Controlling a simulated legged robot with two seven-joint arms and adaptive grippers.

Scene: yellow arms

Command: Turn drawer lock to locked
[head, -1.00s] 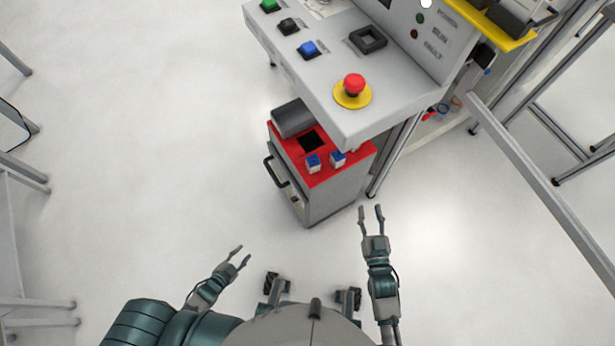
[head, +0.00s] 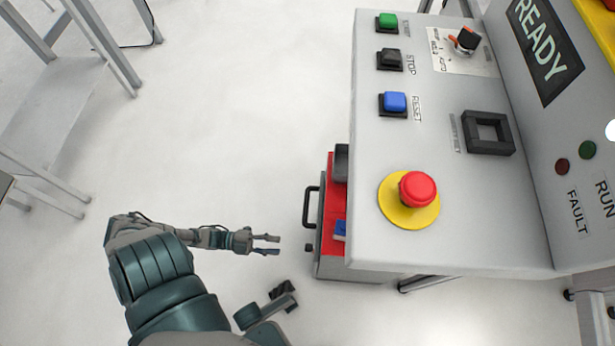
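The drawer cabinet (head: 326,236) is grey with a red top and stands partly under the console's overhang at centre. Its front faces left and carries a black bar handle (head: 308,206). A small dark knob (head: 308,248), which looks like the drawer lock, sticks out below the handle in the picture. Its turn position is too small to tell. My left gripper (head: 279,245) is open and empty, its two fingers pointing right at the knob with a short gap between. My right gripper is not in view.
The control console (head: 400,150) overhangs the cabinet, with green, black and blue buttons and a red emergency stop (head: 417,189) on a yellow base. A blue-topped item (head: 340,230) shows on the red top. A metal frame (head: 70,90) stands at left. The floor between is clear.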

